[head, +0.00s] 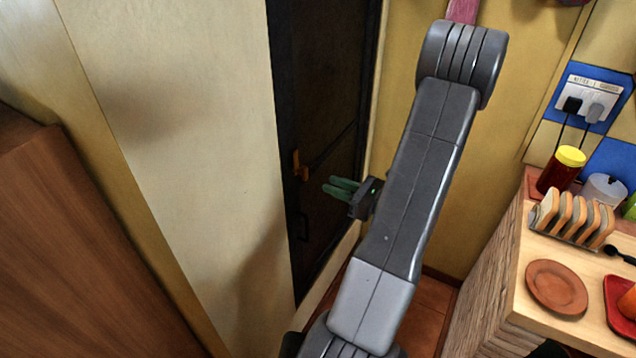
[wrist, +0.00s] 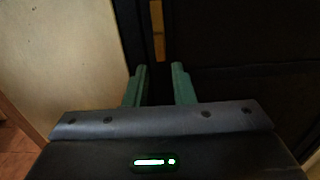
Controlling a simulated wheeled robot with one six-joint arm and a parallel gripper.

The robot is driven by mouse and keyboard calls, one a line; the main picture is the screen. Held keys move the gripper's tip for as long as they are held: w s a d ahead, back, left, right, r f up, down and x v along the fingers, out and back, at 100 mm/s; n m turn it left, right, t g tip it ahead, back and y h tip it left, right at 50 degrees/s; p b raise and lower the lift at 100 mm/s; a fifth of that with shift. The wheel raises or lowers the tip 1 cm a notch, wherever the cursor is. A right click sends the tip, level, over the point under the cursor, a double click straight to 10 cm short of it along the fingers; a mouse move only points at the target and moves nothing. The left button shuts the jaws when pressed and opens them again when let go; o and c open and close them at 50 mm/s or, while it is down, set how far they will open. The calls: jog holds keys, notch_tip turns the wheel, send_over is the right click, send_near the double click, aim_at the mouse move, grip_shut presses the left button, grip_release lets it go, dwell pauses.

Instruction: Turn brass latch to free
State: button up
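A dark door (head: 325,100) stands in the wall at the middle of the head view. The brass latch (head: 300,168) is a small golden piece at the door's left edge. In the wrist view the latch (wrist: 158,30) is an upright brass strip just beyond the fingertips. My gripper (head: 328,186) has green fingers pointing left at the door, a little below and right of the latch in the head view. In the wrist view my gripper (wrist: 158,70) is open, with an empty gap between the fingers. No contact with the latch shows.
A cream wall (head: 190,130) lies left of the door, with a brown wooden panel (head: 80,250) further left. At right a counter (head: 530,318) holds a toast rack (head: 572,218), a brown plate (head: 556,287) and a yellow-lidded jar (head: 561,172). A small dark fitting (head: 301,227) sits below the latch.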

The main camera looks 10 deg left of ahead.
aim_at(307, 175)
jog(key=shift+b+v, duration=0.35)
jog(key=shift+v, duration=2)
jog(key=p+x, duration=0.3)
jog(key=x, duration=1.1)
jog(key=shift+a, duration=0.1)
jog(key=shift+n, duration=0.3)
